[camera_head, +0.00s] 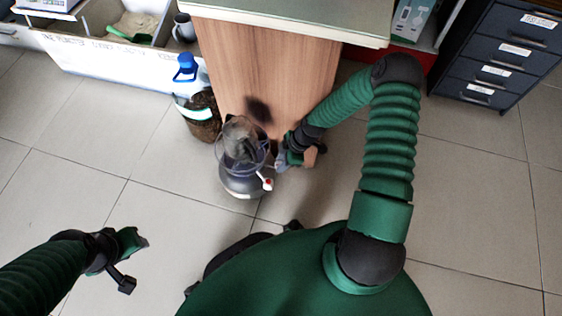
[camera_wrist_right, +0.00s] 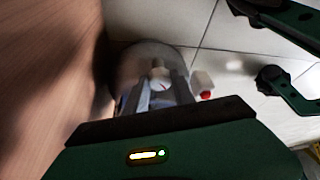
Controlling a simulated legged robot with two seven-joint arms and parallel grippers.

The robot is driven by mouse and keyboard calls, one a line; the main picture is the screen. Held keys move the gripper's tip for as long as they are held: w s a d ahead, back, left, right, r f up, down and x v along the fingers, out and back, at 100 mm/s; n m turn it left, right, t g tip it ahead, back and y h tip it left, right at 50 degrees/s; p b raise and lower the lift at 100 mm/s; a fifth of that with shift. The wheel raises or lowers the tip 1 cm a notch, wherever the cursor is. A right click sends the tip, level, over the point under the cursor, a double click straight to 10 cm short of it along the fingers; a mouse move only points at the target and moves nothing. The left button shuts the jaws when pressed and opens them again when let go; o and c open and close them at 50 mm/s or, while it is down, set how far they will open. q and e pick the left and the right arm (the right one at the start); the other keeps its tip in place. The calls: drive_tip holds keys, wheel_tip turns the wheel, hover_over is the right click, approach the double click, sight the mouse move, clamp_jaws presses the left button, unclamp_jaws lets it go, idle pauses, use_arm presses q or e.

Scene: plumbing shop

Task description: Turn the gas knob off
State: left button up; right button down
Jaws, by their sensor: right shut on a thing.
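A grey gas cylinder (camera_head: 240,187) with an open collar around its top stands on the floor against the wooden counter. My right gripper (camera_head: 284,160) is at the right side of the collar. In the right wrist view my right gripper (camera_wrist_right: 158,92) is shut on a small pale part at the cylinder's top, which looks like the gas knob (camera_wrist_right: 160,73). The fingers hide much of it, and the view is blurred. A white fitting with a red end (camera_head: 267,184) sticks out beside the collar. My left gripper (camera_head: 137,240) hangs empty over the floor, away from the cylinder; its opening is unclear.
The wooden counter (camera_head: 285,60) stands right behind the cylinder. A blue-capped bottle (camera_head: 187,68) and a dark brown container (camera_head: 203,118) are close on the left. A drawer cabinet (camera_head: 497,65) stands at the back right. Tiled floor is free at the left and right.

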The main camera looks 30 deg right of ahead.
drive_tip(key=shift+a+r, duration=0.1)
drive_tip(key=shift+a+r+m+t+p, duration=0.1)
drive_tip(key=shift+r+m+t+p, duration=0.2)
drive_tip(key=shift+m+p, duration=0.65)
drive_tip(key=m+t+h+p, duration=0.1)
drive_tip(key=m+p, duration=0.3)
drive_tip(key=p, duration=0.1)
drive_tip(key=shift+a, duration=0.15)
drive_tip(key=shift+a+m+t+h+p, duration=0.1)
drive_tip(key=shift+m+t+h+p, duration=0.2)
drive_tip(key=shift+m+h+p, duration=0.65)
drive_tip(key=m+h+p, duration=0.1)
drive_tip(key=m+p, duration=0.1)
drive_tip(key=m, duration=0.1)
drive_tip(key=m+p, duration=0.2)
drive_tip(key=m, duration=0.1)
drive_tip(key=shift+a+f+h, duration=0.1)
drive_tip(key=shift+h, duration=0.25)
drive_tip(key=shift+w+f+m+h+p, duration=0.1)
drive_tip(key=shift+m+h+p, duration=0.35)
drive_tip(key=shift+m, duration=0.7)
drive_tip(key=shift+w+m+h+p, duration=0.1)
drive_tip(key=shift+m+h+p, duration=0.35)
drive_tip(key=shift+m, duration=0.7)
